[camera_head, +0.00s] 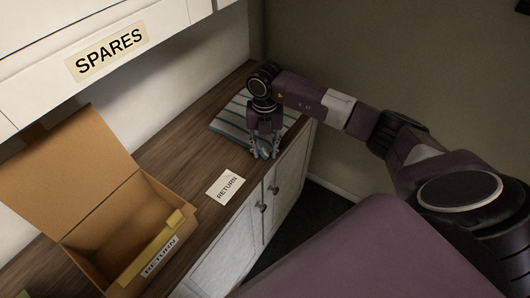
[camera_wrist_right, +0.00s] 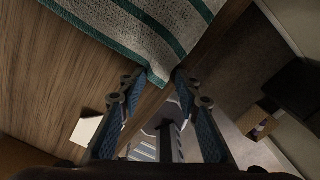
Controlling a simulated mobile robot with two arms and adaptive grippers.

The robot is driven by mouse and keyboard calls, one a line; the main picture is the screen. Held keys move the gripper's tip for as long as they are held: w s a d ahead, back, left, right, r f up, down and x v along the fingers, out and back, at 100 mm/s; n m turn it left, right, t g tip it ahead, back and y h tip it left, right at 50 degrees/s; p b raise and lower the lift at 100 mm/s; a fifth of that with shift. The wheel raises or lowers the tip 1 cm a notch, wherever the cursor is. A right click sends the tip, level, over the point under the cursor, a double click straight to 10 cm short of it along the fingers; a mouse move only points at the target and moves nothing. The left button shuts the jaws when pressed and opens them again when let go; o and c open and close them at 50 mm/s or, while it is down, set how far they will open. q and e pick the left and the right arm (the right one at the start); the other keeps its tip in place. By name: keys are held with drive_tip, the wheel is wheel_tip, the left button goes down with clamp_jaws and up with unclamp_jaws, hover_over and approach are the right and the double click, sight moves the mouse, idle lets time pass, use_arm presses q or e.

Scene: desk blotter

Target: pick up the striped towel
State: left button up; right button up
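The striped towel (camera_head: 229,117), pale with green-teal stripes, lies folded flat at the far end of the wooden cabinet top. My right gripper (camera_head: 265,153) points down at the towel's near side, and the arm hides part of the cloth. In the right wrist view, the towel (camera_wrist_right: 150,22) fills the top and one corner points down between the spread fingertips (camera_wrist_right: 160,80). The fingers stand apart on either side of that corner; no firm grip shows. My left gripper is not in view.
A white RETURN card (camera_head: 225,187) lies on the wooden top (camera_head: 180,155) near its front edge. An open cardboard box (camera_head: 110,225) with a RETURN label stands at the left. A SPARES cabinet (camera_head: 150,35) hangs above. Wood between box and towel is mostly clear.

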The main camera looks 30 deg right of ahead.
drive_tip(key=shift+s+f, duration=0.15)
drive_tip(key=shift+f, duration=0.1)
drive_tip(key=c, duration=0.6)
clamp_jaws()
wheel_tip(320, 180, up, 12)
drive_tip(key=p, duration=0.8)
drive_tip(key=shift+r, duration=0.15)
wheel_tip(320, 180, up, 36)
drive_tip(key=p, duration=0.3)
